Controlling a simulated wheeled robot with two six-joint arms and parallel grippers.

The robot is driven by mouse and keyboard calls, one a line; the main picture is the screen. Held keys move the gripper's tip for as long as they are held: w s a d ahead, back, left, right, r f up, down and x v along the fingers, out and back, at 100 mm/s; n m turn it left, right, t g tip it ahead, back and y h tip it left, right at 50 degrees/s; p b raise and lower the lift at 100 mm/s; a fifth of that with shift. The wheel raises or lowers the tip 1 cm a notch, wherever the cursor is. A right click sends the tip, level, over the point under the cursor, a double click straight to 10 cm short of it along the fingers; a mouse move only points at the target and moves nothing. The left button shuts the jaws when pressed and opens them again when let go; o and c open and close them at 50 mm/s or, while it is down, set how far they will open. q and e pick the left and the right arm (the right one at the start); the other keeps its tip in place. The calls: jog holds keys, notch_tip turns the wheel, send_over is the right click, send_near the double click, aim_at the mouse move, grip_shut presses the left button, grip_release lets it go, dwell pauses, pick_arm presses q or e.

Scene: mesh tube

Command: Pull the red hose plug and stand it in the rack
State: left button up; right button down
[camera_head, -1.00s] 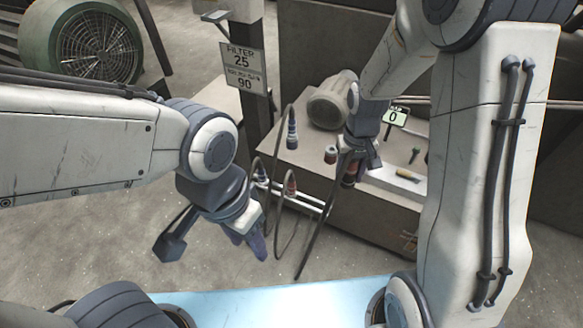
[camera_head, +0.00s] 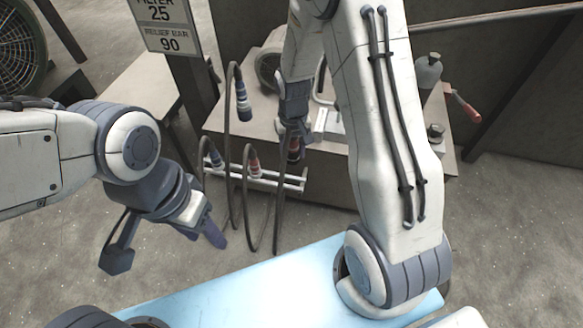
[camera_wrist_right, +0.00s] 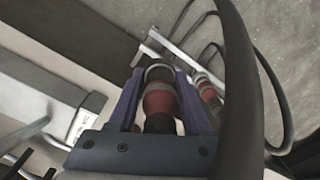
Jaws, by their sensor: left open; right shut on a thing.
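My right gripper (camera_head: 291,134) is shut on a red plug (camera_wrist_right: 158,100), which sits between its purple fingers in the right wrist view. In the head view the held plug (camera_head: 294,152) shows just above the right end of the white rack (camera_head: 280,183), apparently apart from it. A dark hose hangs down from it. A blue plug (camera_head: 215,158) and another red plug (camera_head: 254,166) stand in the rack. A blue-and-white plug (camera_head: 242,106) points down from a looped hose behind the rack. My left gripper (camera_head: 163,238) is open and empty, left of the rack.
A grey bench (camera_head: 330,185) stands behind the rack, with a grey bottle (camera_head: 427,70) at its right. A red-handled lever (camera_head: 465,106) sticks out at the far right. A sign (camera_head: 163,24) hangs on a post. Hose loops hang in front of the rack.

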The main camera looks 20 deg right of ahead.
pick_arm(q)
jog(key=shift+f+b, duration=0.35)
jog(key=shift+f, duration=0.45)
pick_arm(e)
notch_tip(320, 180, down, 2)
jog(key=shift+w, duration=0.1)
pick_arm(q)
notch_tip(320, 180, down, 5)
jog(key=b, duration=0.5)
pick_arm(e)
notch_tip(320, 180, down, 6)
jog(key=shift+r, duration=0.1)
pick_arm(q)
jog(key=shift+r+p, duration=0.65)
jog(key=shift+r, duration=0.05)
jog(key=shift+f+b, duration=0.8)
jog(key=shift+f, duration=0.05)
pick_arm(e)
jog(key=shift+f, duration=1.8)
dwell(0.9)
jog(key=shift+c, duration=1.3)
grip_release()
pick_arm(q)
notch_tip(320, 180, up, 6)
jog(key=p, duration=0.5)
jog(key=shift+f+p, duration=0.2)
jog(key=shift+p, duration=0.1)
pick_arm(e)
notch_tip(320, 180, up, 10)
jog(key=shift+r, duration=0.25)
